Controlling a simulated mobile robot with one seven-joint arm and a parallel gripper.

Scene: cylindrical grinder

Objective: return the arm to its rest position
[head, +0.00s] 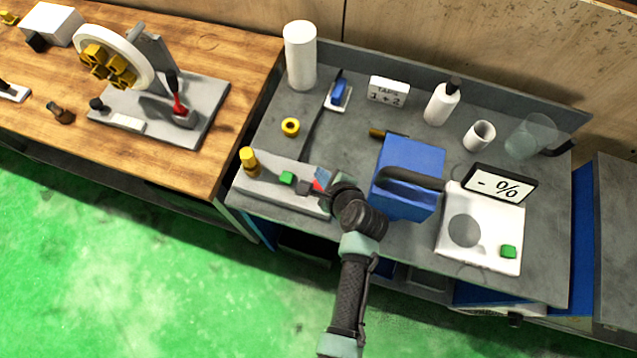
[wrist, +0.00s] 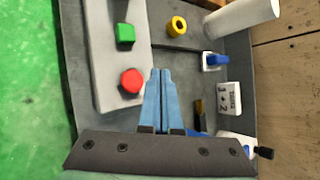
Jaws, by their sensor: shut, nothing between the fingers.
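My arm reaches up from the bottom middle of the head view. My gripper (head: 322,178) is at the right end of a grey control block (head: 262,180), partly hidden by my wrist. In the wrist view my gripper (wrist: 161,72) shows two light-blue fingers pressed together with nothing between them. The fingertips are beside a round red button (wrist: 131,80) on the block; I cannot tell how high they are above it. A green square button (wrist: 125,34) is farther along the block.
A blue box (head: 408,165) with a dark handle stands just right of my wrist. A yellow ring (head: 290,127), white cylinder (head: 300,55) and "TAPS 1+2" sign (head: 388,92) stand behind. The green floor in front is clear.

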